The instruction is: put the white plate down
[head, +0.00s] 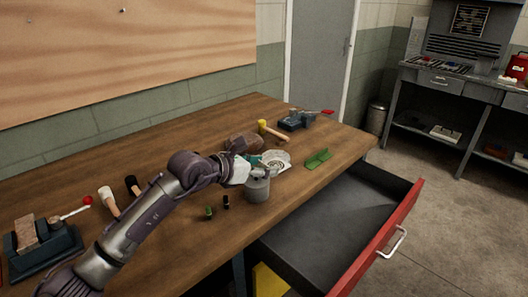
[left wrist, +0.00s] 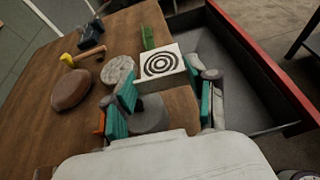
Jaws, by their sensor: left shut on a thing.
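The white plate (left wrist: 176,71) is a pale square slab with black concentric rings on its face. It lies between the teal fingers of my left gripper (left wrist: 165,92) in the left wrist view. In the head view the plate (head: 281,166) shows beside the left gripper (head: 262,164), above the wooden bench. The gripper is shut on it; the contact on the far side is partly hidden. My right gripper is not in view.
A round grey disc (left wrist: 116,70), a brown lump (left wrist: 70,90) and a green bracket (head: 318,157) lie close by. A mallet (head: 274,131) and a vise (head: 297,120) are behind. A red-fronted drawer (head: 345,207) is open at right. Bare bench lies in front of the can.

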